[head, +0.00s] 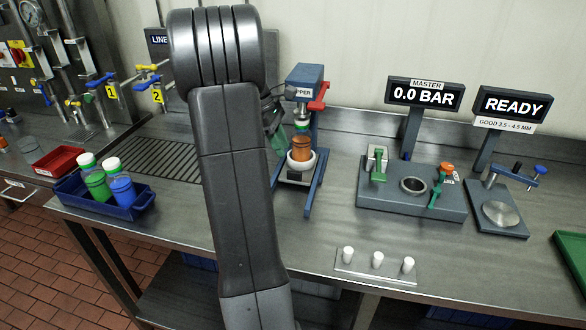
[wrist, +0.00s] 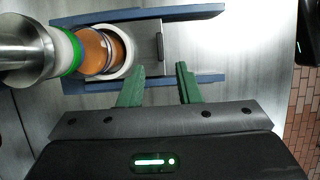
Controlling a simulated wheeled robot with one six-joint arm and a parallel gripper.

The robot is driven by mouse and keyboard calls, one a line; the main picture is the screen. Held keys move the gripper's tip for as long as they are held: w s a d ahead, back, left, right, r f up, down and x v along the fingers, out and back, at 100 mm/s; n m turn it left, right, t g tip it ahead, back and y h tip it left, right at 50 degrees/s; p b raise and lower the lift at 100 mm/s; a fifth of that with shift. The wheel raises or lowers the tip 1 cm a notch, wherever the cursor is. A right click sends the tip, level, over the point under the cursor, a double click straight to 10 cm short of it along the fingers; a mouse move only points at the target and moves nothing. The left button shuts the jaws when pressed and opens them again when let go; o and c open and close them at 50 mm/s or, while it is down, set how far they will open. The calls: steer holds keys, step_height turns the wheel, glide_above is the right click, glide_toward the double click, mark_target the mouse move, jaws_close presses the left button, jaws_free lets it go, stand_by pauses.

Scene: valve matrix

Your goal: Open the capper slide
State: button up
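The capper (head: 306,78) stands on the bench right of my arm, with a blue head, a red lever and a blue base frame. The wrist view shows the white cup (wrist: 128,62), the orange bottle (wrist: 96,50) and a small dark upright plate, likely the slide handle (wrist: 160,47). My gripper (wrist: 160,80) is open and empty, its green fingers apart just short of the plate. In the head view my arm partly hides the gripper.
A blue tray (head: 138,213) with green and blue bottles stands left. A grey test station (head: 385,200), a gauge base (head: 497,222) and a strip with white caps (head: 350,270) lie to the right. Bare bench lies in front of the capper.

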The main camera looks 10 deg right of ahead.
mark_target(294, 172)
steer(key=x, duration=0.8)
steer(key=shift+f, duration=0.25)
jaws_close()
